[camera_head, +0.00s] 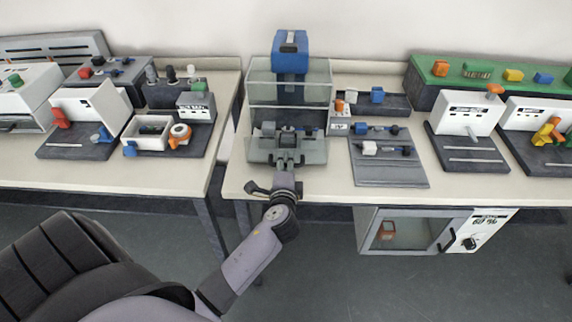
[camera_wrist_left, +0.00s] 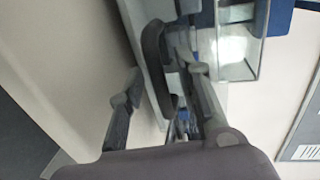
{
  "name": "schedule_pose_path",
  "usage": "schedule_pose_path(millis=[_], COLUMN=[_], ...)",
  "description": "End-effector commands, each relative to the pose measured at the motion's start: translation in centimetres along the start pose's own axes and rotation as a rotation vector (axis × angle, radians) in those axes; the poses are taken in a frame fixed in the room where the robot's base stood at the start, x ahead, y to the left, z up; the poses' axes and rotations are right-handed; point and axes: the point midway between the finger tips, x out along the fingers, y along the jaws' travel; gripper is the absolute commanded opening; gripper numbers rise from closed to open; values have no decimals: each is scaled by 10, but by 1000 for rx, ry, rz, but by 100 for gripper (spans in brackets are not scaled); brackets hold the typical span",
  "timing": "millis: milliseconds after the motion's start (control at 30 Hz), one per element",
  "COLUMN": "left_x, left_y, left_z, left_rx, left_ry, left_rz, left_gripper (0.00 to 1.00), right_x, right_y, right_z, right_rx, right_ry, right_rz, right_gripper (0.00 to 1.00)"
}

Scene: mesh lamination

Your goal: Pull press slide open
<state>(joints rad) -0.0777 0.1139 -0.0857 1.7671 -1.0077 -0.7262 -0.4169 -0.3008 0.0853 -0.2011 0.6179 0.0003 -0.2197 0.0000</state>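The press (camera_head: 290,95) stands on the middle table, with a blue head on top and a clear guard. Its slide (camera_head: 310,150) is a grey plate sticking out at the front of the base. My left gripper (camera_head: 288,160) is over the slide's front part, and its fingers partly hide it. In the left wrist view, the gripper (camera_wrist_left: 158,75) has its two fingers apart. A dark rounded bar (camera_wrist_left: 154,52), seemingly the slide's handle, lies between them, with a visible gap to the left finger; contact with the right finger is unclear. My right gripper is not in view.
A grey mat (camera_head: 388,176) with small blue and white parts lies to the right of the press. A small orange-and-white device (camera_head: 339,122) stands close by. A cabinet (camera_head: 405,232) hangs under the table. The table front is clear.

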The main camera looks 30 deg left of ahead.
Motion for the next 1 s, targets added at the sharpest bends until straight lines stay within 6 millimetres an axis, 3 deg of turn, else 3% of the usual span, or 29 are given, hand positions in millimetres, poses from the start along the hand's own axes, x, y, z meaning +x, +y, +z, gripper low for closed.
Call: schedule_pose_path(millis=[167,600,800,1000], left_x=[-19,-105,-119,-120], left_y=[1,1,1,0], left_z=[0,0,0,0], left_rx=[-2,-1,-1,0], left_ry=[2,0,0,0], left_rz=[2,3,1,1], left_gripper=[31,31,31,31], right_x=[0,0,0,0], right_y=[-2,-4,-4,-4], right_z=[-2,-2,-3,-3], right_rx=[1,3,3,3], right_ry=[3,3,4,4], right_rz=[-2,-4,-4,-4], right_gripper=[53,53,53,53])
